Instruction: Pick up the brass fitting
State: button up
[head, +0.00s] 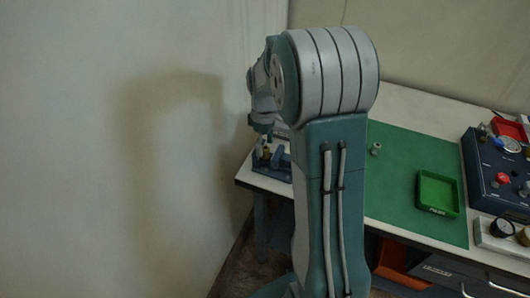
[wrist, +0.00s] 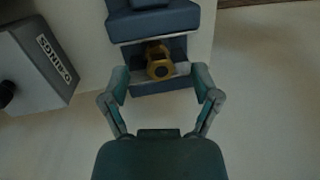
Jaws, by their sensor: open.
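The brass fitting (wrist: 158,67) is a gold hex piece with a dark hole, sitting between the blue jaws of a vise (wrist: 165,20) in the wrist view. In the head view, the brass fitting (head: 266,153) shows small and dim at the blue vise (head: 271,168) on the table's left corner. My gripper (wrist: 159,80) is open, with one finger on each side of the picture. The fitting appears beyond and between the fingertips, with no visible contact. In the head view my arm hides much of the gripper, which hangs above the vise.
A grey labelled box (wrist: 38,65) stands left of the vise in the wrist view. On the table, a green mat (head: 405,160) bears a small grey fitting (head: 375,149) and a green tray (head: 437,194). A blue panel (head: 497,172) stands right. A wall is close on the left.

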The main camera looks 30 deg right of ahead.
jog(key=shift+s+a+f, duration=0.1)
jog(key=shift+s+f, duration=0.2)
jog(key=shift+f, duration=0.5)
jog(key=shift+f, duration=0.1)
jog(key=shift+c, duration=0.6)
jog(key=shift+w+d, duration=0.15)
jog(key=shift+d, duration=0.1)
grip_shut()
jog(key=shift+a+r, duration=0.2)
jog(key=shift+r, duration=0.05)
